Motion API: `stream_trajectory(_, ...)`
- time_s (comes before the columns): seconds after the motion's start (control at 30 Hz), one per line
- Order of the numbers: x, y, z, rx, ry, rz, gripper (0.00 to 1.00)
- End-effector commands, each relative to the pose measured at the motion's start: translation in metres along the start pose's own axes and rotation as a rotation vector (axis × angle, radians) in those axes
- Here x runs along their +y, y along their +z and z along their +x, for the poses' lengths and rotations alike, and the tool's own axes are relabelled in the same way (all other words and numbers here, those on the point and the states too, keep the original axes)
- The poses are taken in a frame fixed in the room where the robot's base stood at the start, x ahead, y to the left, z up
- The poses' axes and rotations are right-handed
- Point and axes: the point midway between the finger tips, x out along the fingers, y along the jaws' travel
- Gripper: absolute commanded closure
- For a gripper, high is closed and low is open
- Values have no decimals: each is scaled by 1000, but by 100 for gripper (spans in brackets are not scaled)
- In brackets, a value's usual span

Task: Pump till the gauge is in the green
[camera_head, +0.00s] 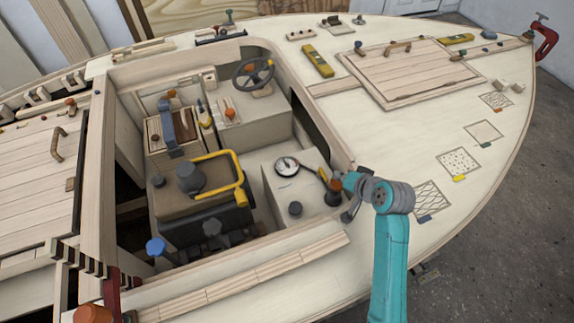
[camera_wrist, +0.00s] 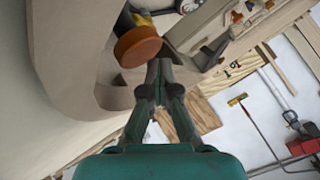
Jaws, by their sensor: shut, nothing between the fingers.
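The round white gauge (camera_head: 287,166) with a dark rim is on the pale box right of the seat in the head view. Its needle is too small to read against any green band. An orange-topped knob (camera_head: 335,184) on a dark stem stands right of the gauge, with a yellow piece beside it. The orange knob (camera_wrist: 137,47) also shows in the wrist view, just left of my fingertips. My gripper (camera_wrist: 159,66) is shut and empty, close beside the knob; whether it touches cannot be told. In the head view, my wrist hides part of the area right of the knob.
The cockpit's raised rim (camera_head: 262,268) runs close to my arm. The deck at right holds patterned patches (camera_head: 458,162) and a hatch (camera_head: 415,70).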

Motion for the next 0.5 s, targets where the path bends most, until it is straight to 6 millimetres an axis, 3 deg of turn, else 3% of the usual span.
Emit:
stream_trajectory(0.03, 21, 20, 10, -45, 41, 19, 100)
stream_trajectory(0.5, 24, 23, 13, -45, 41, 19, 100)
